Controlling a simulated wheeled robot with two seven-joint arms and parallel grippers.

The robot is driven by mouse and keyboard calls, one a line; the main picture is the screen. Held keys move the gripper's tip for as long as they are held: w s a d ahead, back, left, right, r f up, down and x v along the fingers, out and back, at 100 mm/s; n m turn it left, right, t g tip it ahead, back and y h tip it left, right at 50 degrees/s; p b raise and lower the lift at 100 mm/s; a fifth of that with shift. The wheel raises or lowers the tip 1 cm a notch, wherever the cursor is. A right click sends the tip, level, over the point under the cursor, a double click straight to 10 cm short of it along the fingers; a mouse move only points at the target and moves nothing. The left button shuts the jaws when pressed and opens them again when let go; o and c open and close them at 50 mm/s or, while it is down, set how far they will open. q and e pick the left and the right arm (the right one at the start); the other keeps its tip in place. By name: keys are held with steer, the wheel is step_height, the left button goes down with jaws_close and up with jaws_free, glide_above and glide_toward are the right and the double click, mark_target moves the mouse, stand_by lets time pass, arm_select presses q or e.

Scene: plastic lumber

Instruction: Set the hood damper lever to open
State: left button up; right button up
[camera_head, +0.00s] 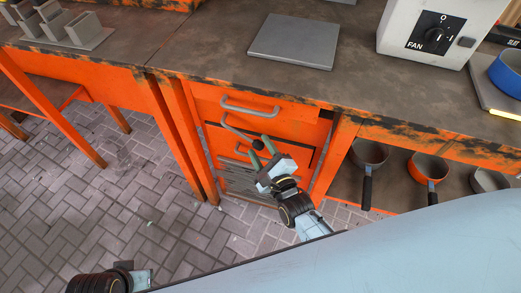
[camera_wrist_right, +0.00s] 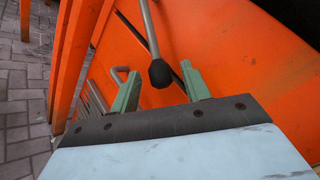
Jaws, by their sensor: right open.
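The damper lever (camera_head: 238,132) is a thin grey rod with a black ball knob, at the front of the orange bench below a drawer handle. In the right wrist view the rod comes down from the top and its black knob (camera_wrist_right: 160,74) shows between the fingers. My right gripper (camera_head: 261,151) has green fingers, which are open around or just short of the knob; I cannot tell whether they touch it. It also shows in the right wrist view (camera_wrist_right: 159,73). My left gripper is not visible; only a piece of my left arm shows at the bottom left.
A grey drawer handle (camera_head: 249,107) lies just above the lever, and another handle (camera_wrist_right: 119,75) is near the fingers. Pans (camera_head: 369,153) stand on the shelf at right. A fan switch box (camera_head: 440,30) and a grey plate (camera_head: 296,42) are on the bench top.

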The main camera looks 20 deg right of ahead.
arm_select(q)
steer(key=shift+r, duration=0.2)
arm_select(e)
steer(key=shift+w, duration=0.3)
jaws_close()
